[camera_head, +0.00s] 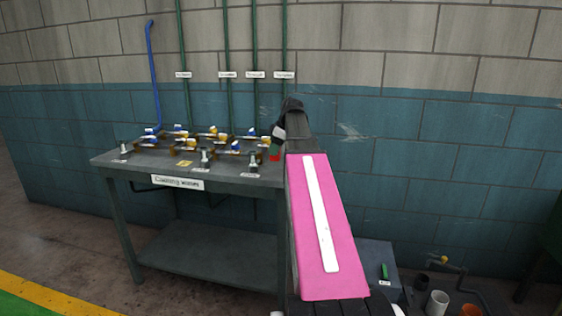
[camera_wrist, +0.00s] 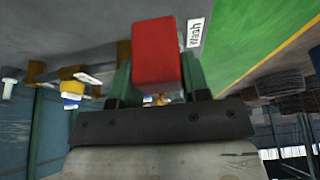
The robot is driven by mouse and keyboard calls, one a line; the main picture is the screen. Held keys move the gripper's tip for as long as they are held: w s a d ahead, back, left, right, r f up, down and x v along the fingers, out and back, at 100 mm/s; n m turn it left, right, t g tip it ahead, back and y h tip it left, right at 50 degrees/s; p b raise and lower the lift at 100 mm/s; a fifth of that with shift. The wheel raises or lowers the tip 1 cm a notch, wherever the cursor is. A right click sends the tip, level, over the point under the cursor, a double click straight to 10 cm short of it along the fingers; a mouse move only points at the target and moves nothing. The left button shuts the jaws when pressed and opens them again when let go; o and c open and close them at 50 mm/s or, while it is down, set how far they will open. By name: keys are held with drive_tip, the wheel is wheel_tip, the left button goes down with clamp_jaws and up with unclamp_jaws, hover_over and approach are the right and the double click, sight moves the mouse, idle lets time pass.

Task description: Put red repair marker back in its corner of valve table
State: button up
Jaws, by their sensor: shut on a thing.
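The red repair marker (camera_wrist: 156,54) is a red block between the green fingers of my gripper (camera_wrist: 155,80) in the wrist view. The gripper is shut on it. In the head view, my gripper (camera_head: 276,146) is at the right end of the valve table (camera_head: 235,180), with a small bit of red marker (camera_head: 275,157) showing at its tip. The marker appears close to the table's right edge. I cannot tell whether it touches the top. My pink arm link hides the area just right of the table.
Green pipes (camera_head: 224,60) run up the wall behind. A grey box (camera_head: 375,262) and a white cup (camera_head: 437,304) stand at lower right.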

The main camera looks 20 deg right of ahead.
drive_tip(key=shift+w+d+f, duration=0.1)
drive_tip(key=shift+d+f, duration=0.3)
drive_tip(key=shift+d, duration=0.2)
drive_tip(key=shift+d+f, duration=0.35)
drive_tip(key=shift+d, duration=0.25)
drive_tip(key=shift+f, duration=1.95)
drive_tip(key=shift+f, duration=0.15)
drive_tip(key=o, duration=1)
drive_tip(key=shift+c, duration=0.2)
drive_tip(key=v, duration=1.2)
